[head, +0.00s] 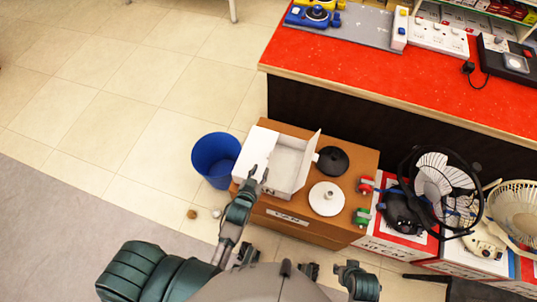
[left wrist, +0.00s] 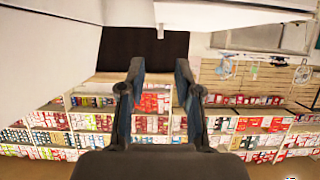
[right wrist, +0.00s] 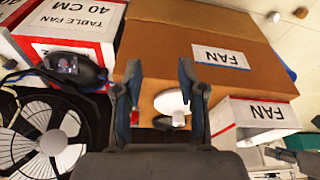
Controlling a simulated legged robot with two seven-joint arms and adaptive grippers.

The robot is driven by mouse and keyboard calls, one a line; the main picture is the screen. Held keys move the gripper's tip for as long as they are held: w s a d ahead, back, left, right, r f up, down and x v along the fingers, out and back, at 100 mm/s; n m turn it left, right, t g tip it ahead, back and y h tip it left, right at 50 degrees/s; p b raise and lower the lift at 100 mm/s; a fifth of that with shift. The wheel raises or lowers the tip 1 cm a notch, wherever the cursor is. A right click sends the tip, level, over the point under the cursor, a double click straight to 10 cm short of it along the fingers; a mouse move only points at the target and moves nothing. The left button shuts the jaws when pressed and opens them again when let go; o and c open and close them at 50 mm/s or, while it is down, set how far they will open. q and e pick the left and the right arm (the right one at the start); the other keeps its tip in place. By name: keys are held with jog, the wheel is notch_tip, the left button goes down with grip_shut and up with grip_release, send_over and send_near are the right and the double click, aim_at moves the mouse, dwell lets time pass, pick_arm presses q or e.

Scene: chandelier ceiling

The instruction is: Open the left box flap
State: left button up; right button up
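A white box (head: 286,166) sits on a large brown cardboard box. Its right flap (head: 309,158) stands up, and part of the inside shows. Its left flap (head: 257,150) is a broad white panel on the left side; I cannot tell its exact angle. My left gripper (head: 259,173) is open and empty at the near end of this flap; contact is unclear. In the left wrist view, a white panel (left wrist: 45,50) fills the upper left, beside the open fingers (left wrist: 160,72). My right gripper (right wrist: 161,72) is open and empty, low in the head view.
The brown box (head: 346,219) also holds a black round base (head: 332,160) and a white round base (head: 327,199). A blue bin (head: 214,158) stands to the left. Fans (head: 445,185) and fan boxes crowd the right. A red counter (head: 390,75) lies behind. Floor at left is mostly clear.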

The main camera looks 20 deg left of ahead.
aim_at(268, 156)
pick_arm(q)
jog(key=b+x, duration=0.2)
jog(key=x, duration=0.7)
jog(key=shift+w+f, duration=0.25)
jog(key=shift+f, duration=0.05)
jog(key=shift+w, duration=0.3)
pick_arm(e)
jog(key=w+a+r+t+y, duration=0.1)
jog(key=w+a+t, duration=0.2)
jog(key=w, duration=0.6)
jog(key=shift+r+t, duration=0.4)
jog(key=shift+t, duration=0.8)
jog(key=shift+w, duration=0.1)
pick_arm(q)
grip_shut()
